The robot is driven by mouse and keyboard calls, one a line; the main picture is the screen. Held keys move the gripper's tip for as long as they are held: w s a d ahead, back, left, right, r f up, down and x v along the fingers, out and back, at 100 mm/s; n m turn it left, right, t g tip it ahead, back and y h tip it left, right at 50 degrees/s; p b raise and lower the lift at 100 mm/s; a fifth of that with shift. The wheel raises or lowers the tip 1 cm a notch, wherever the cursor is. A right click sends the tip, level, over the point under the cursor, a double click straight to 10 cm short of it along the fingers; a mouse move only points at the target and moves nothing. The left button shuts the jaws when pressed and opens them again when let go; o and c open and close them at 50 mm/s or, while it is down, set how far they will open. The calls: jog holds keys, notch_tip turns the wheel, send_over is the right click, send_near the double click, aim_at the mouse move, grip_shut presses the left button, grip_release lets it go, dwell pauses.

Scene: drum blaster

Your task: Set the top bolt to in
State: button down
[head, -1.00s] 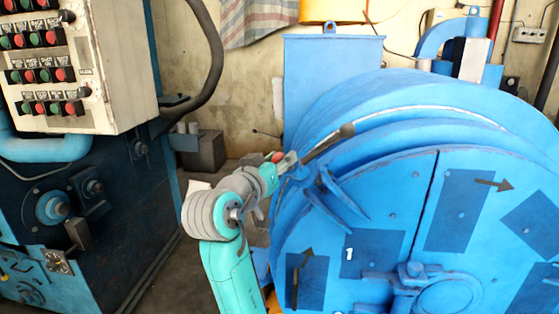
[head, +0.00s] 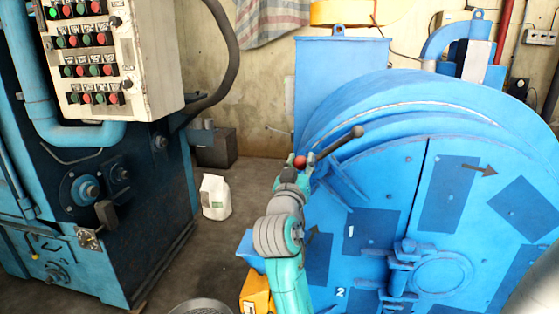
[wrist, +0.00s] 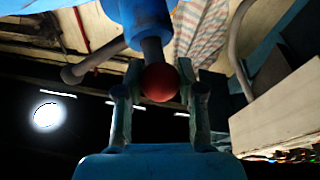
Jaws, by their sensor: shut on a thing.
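The top bolt is a dark bar on the upper left rim of the blue drum. Its dark ball end (head: 358,131) points up and right in the head view. Its other end carries a red ball (head: 300,161), which also shows in the wrist view (wrist: 160,82) below a blue bolt housing (wrist: 146,18). My gripper (head: 301,158) is at the drum's left edge, shut on the red ball, with one finger on each side. In the wrist view the dark ball end (wrist: 72,75) is to the left, outside my fingers. The gripper partly hides the bolt's mount.
The round blue drum door (head: 390,210) fills the right side, marked with numbers and arrows. A control box (head: 130,60) and dark machine (head: 150,215) stand left. A white bag (head: 215,196) sits on open floor between them. A yellow object (head: 256,292) is low beside my arm.

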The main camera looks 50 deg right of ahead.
jog(key=s+f+n+t+y, duration=0.1)
jog(key=s+f+n+t, duration=0.3)
jog(key=s+f+t, duration=0.2)
jog(key=shift+s+d+f+t, duration=0.4)
jog(key=shift+s+t, duration=0.2)
jog(key=shift+t, duration=0.3)
jog(key=shift+f, duration=0.1)
jog(key=c, duration=0.7)
grip_release()
jog(key=shift+d, duration=0.1)
jog(key=shift+v, duration=6)
